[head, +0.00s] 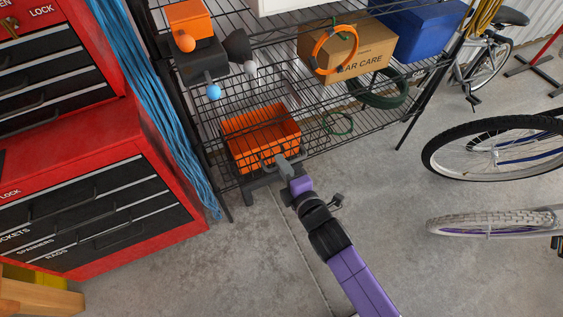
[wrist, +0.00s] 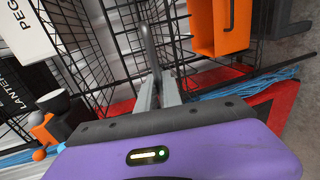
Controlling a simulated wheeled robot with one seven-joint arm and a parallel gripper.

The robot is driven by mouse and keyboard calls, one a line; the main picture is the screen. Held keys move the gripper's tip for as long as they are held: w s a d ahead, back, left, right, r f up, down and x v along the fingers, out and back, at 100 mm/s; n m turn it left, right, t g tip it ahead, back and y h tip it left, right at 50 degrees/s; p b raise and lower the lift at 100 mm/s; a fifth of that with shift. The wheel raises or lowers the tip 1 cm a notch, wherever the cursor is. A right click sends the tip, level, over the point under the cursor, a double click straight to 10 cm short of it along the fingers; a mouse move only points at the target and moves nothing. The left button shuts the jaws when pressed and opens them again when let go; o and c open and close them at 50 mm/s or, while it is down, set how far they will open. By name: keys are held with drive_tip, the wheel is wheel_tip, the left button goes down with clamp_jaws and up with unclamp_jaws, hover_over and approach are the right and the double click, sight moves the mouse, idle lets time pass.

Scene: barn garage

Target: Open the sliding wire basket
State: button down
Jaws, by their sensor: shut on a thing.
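The black sliding wire basket (head: 226,177) is low in the black wire rack, around the orange bin (head: 262,138). Its wire mesh also fills the upper middle of the wrist view (wrist: 118,32). My gripper (head: 284,163) is at the front of the basket, toward its right side. In the wrist view, the gripper (wrist: 155,88) is shut on a grey bar-like handle (wrist: 149,42) in front of the mesh. The fingers hide part of the handle. I cannot tell how far the basket is pulled out.
A red tool chest (head: 95,175) stands close on the left, with a blue rope bundle (head: 150,90) between it and the rack. Bicycle wheels (head: 500,145) are at the right. A cardboard box (head: 345,55) sits on a shelf above. The concrete floor (head: 235,265) in front is clear.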

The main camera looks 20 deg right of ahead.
drive_tip(key=c, duration=1.5)
unclamp_jaws()
drive_tip(key=v, duration=0.7)
drive_tip(key=shift+s+b, duration=0.4)
